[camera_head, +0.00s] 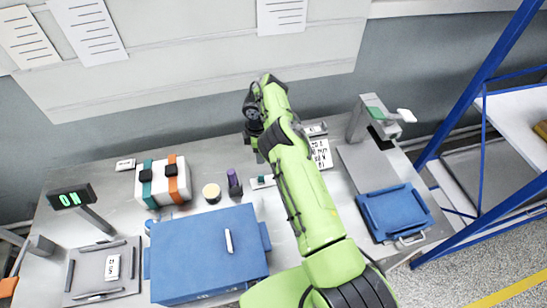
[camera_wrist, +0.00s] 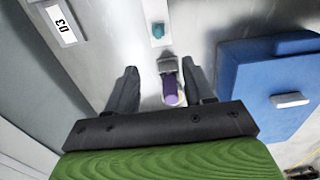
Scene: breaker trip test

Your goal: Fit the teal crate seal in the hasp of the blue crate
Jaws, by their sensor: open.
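The teal seal (camera_head: 262,182) appears as a small teal piece on a pale strip on the bench, right of a purple-topped item (camera_head: 234,183). The teal piece (camera_wrist: 158,30) also shows at the top of the wrist view. The large blue crate (camera_head: 180,260) stands at the front of the bench, with a white piece (camera_head: 229,241) on top; its side (camera_wrist: 245,75) fills the right of the wrist view. I cannot make out the hasp. My gripper (camera_wrist: 160,72) is open; the purple item (camera_wrist: 171,88) shows between its fingers, not gripped.
A smaller blue case (camera_head: 395,213) lies at right, below a grey stand (camera_head: 368,118). A display (camera_head: 70,197) stands at far left.

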